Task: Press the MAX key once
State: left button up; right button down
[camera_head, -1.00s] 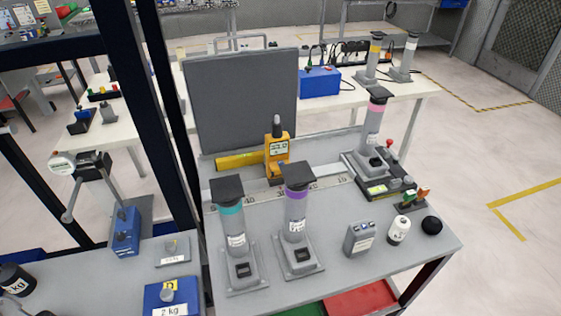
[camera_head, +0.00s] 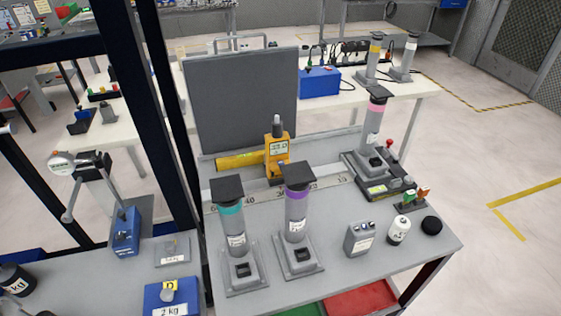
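No key marked MAX can be read in the head view. A yellow device with a small display (camera_head: 277,149) stands at the back of the grey bench, in front of a dark upright panel. A small grey box with knobs or buttons on top (camera_head: 360,238) sits near the bench's front right; its label is too small to read. A dark base with a small yellow-green panel (camera_head: 378,187) carries a pink-banded column at the right. Neither of my grippers is in view.
Two columns, one teal-banded (camera_head: 234,229) and one purple-banded (camera_head: 297,213), stand at the bench front. A dark frame post (camera_head: 160,130) rises left of the bench.

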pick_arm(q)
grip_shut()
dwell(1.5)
